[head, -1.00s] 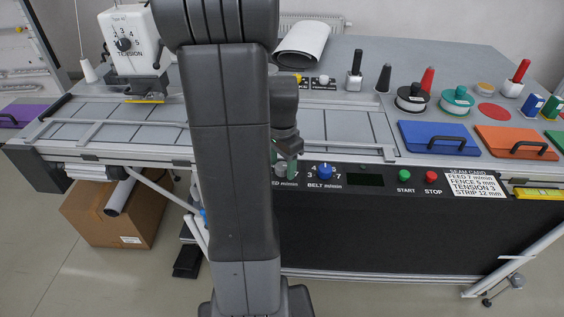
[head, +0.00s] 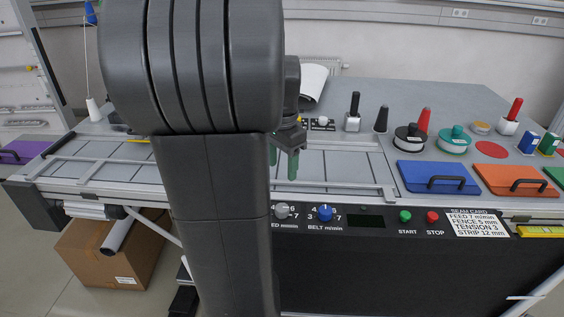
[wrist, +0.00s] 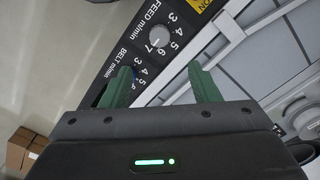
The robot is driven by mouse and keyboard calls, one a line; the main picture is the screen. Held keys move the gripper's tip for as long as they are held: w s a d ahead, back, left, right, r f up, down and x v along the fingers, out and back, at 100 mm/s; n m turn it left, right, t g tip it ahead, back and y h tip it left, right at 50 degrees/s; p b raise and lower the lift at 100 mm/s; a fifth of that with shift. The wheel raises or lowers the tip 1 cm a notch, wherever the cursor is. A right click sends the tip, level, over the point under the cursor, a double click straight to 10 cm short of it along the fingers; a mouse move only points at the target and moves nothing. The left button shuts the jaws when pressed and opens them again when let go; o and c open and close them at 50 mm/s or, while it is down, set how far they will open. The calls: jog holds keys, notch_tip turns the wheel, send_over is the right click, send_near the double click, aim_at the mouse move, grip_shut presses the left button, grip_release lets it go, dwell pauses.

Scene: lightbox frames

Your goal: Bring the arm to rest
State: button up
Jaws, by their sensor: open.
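My gripper (head: 284,162) is open and empty, its green fingers pointing down above the front of the workbench, behind my dark arm in the head view. In the wrist view my gripper (wrist: 163,84) shows both green fingers spread apart, with nothing between them. Beyond them are the front rail and the control panel (wrist: 125,40) with the grey feed knob (wrist: 156,37). My arm's upper links hide much of the left middle of the bench in the head view, including most of the white tension unit.
The workbench (head: 440,95) carries a blue lid (head: 425,172), an orange lid (head: 500,180) and several spools on the right. The panel has a blue belt knob (head: 325,212), a green start button (head: 405,216) and a red stop button (head: 432,216). A cardboard box (head: 85,250) stands below left.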

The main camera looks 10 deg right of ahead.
jog(key=shift+f, duration=0.1)
notch_tip(320, 180, down, 14)
jog(key=shift+r, duration=0.15)
dwell(0.6)
